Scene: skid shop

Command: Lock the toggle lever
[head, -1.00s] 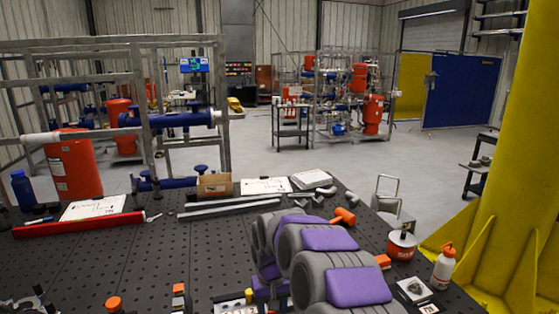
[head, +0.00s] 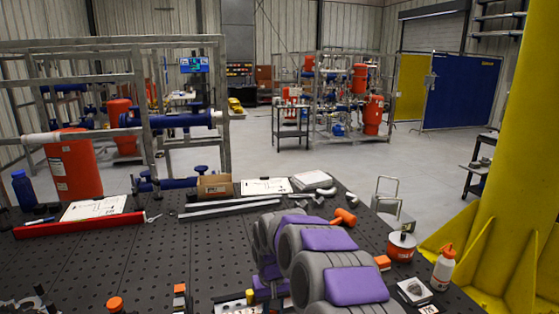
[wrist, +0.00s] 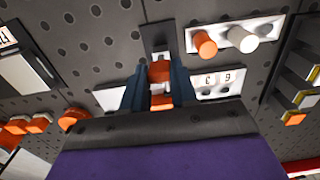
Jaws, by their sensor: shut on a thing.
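In the wrist view, an orange-gripped toggle lever (wrist: 160,71) stands between the two blue fingers of my gripper (wrist: 160,78). The fingers are shut on its orange part, one on each side. A grey metal piece shows just beyond the fingertips. The lower part of the lever and its base are partly hidden by the fingers and the gripper body. In the head view, my grey and purple arm hides the gripper and the held lever. I cannot tell whether the lever is locked.
A white block with orange and white knobs (wrist: 222,36) lies close to the right of the fingers. A white plate with dark marks (wrist: 218,84) is beside them. The perforated black table (head: 120,258) also bears an orange mallet (head: 345,216) and a white bottle (head: 443,270).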

